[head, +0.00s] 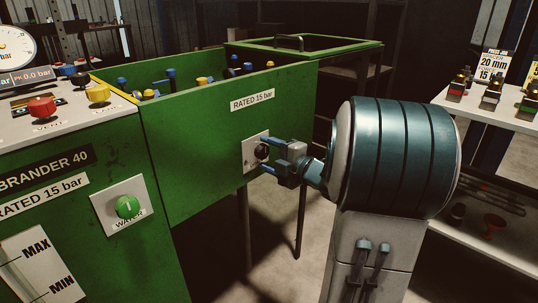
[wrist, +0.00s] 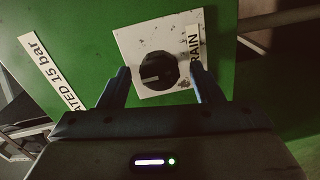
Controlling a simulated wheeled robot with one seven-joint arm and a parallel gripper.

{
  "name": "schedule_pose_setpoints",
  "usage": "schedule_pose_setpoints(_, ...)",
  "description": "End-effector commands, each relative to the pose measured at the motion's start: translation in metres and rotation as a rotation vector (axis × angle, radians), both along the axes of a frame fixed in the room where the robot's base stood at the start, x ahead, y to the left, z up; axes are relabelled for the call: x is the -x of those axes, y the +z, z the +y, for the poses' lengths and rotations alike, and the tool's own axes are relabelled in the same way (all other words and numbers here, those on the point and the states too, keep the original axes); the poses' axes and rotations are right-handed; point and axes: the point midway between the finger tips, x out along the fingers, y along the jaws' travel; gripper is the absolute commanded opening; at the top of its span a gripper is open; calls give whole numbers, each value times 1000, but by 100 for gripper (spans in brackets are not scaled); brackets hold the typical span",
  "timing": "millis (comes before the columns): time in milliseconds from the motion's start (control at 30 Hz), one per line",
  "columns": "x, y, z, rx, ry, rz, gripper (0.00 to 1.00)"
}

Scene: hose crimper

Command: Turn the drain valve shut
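The drain valve is a black round knob (wrist: 158,70) with a pale pointer line, on a white plate (wrist: 128,42) labelled "RAIN", the rest of the word being covered. In the head view the knob (head: 262,152) sits on the right part of the green tank's front wall. My gripper (head: 266,155) is open in front of the plate. In the wrist view its two blue fingers (wrist: 158,80) stand apart on either side of the knob, with gaps visible. I cannot tell how far the fingertips are from the plate.
The green tank (head: 190,150) carries a "RATED 15 bar" label. A green water knob (head: 127,206), a red knob (head: 41,107) and a yellow knob (head: 98,93) are on the console at left. A shelf with small fittings (head: 491,97) stands at right.

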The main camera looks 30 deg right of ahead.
Motion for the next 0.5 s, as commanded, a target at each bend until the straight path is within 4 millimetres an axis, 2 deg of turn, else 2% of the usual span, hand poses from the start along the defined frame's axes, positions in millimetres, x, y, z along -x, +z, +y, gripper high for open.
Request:
schedule_pose_setpoints(267, 5, 2, -2, 0, 0, -1, 59)
schedule_pose_setpoints(367, 17, 4, -6, 0, -1, -1, 59)
schedule_pose_setpoints(500, 45, 7, -17, -1, -3, 0, 59)
